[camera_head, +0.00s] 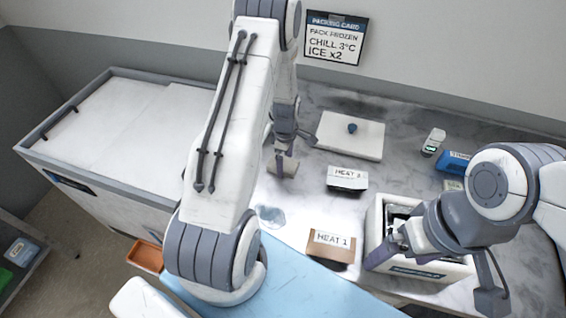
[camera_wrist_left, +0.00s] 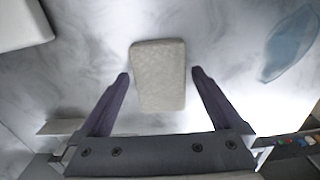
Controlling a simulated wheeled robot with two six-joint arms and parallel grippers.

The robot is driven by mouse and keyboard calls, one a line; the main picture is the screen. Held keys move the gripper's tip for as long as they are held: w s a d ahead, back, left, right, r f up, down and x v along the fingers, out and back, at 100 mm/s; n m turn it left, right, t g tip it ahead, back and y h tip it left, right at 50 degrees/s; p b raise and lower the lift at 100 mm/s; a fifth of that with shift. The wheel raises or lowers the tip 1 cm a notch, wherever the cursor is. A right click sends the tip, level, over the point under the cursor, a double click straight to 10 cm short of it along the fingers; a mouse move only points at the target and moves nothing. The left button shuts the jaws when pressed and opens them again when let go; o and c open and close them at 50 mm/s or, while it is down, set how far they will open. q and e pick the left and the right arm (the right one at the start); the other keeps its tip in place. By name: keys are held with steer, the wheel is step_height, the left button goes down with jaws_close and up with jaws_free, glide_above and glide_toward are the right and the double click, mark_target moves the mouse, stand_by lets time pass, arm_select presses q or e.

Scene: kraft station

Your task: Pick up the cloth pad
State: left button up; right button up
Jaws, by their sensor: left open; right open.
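The cloth pad (camera_wrist_left: 159,75) is a small beige rectangle lying on the marbled worktop. In the left wrist view it sits between the two fingers of my left gripper (camera_wrist_left: 160,82), with a gap on each side. In the head view the pad (camera_head: 284,168) shows just below my left gripper (camera_head: 284,150), partly covered by it. My left gripper is open and points down at the pad. My right gripper (camera_head: 398,252) is over the white open box at the right; its fingertips are partly hidden.
A white open box (camera_head: 446,270) stands under my right arm. A white board with a blue knob (camera_head: 350,137) is behind. A clear bluish patch (camera_head: 270,216) lies in front; it also shows in the wrist view (camera_wrist_left: 290,45).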

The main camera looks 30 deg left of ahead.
mark_target(285, 164)
arm_select(q)
steer(key=shift+f, duration=0.3)
steer(key=c, duration=1.2)
steer(key=shift+o, duration=0.2)
steer(key=shift+r, duration=0.1)
steer(key=shift+r+b, duration=0.4)
steer(key=shift+r, duration=0.15)
step_height(285, 164, up, 2)
steer(key=shift+r+b, duration=0.2)
steer(key=shift+b, duration=0.4)
steer(key=w+d+r+b, duration=0.3)
steer(key=d+r, duration=0.4)
steer(key=d, duration=0.4)
steer(key=shift+w+r+b, duration=0.25)
steer(key=shift+w+b, duration=0.05)
steer(key=shift+w, duration=0.3)
